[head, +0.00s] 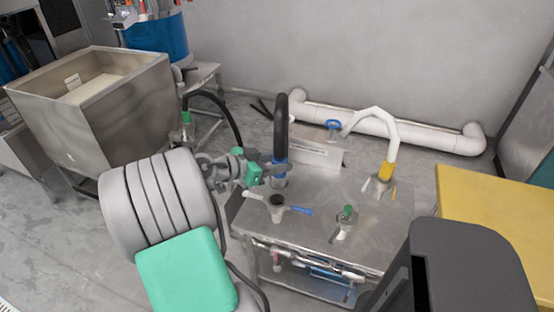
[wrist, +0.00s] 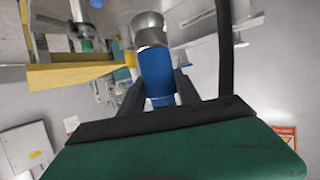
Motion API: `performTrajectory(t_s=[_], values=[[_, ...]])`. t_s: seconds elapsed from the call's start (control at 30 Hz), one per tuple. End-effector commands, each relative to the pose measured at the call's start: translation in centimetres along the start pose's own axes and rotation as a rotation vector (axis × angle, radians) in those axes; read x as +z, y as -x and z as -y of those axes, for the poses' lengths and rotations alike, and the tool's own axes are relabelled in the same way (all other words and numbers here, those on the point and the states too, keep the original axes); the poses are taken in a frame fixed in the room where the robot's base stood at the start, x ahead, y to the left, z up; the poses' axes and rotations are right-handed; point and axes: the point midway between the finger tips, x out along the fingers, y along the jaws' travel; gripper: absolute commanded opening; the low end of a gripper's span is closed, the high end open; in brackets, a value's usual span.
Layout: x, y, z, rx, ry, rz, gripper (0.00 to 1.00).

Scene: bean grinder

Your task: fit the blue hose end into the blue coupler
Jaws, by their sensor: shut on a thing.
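The blue hose end (head: 280,161) hangs from a black hose, its grey metal tip pointing down. My gripper (head: 272,170) is shut on it from the left. In the wrist view the blue collar (wrist: 157,76) sits between the two fingers, and the grey metal tip (wrist: 149,28) sticks out beyond them. The blue coupler (head: 277,204), a grey fitting with blue levers and a dark open mouth, stands on the metal table. The hose end appears above and slightly behind the mouth, apart from it. The exact height gap cannot be told.
On the metal table (head: 320,232) stand a green-marked coupler (head: 345,216) and a yellow hose end (head: 386,170) on a white hose at another coupler. A yellow surface (head: 498,215) lies to the right. A steel hopper (head: 100,105) stands at the left.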

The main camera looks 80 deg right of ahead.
Motion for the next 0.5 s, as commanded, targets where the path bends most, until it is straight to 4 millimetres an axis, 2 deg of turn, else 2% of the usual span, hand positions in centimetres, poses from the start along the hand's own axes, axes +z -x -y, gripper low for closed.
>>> performTrajectory(t_s=[0.37, 0.5], values=[[0.2, 0.4, 0.1, -0.005, 0.003, -0.003, 0.00], [1.4, 0.0, 0.1, -0.004, 0.005, -0.003, 0.00]])
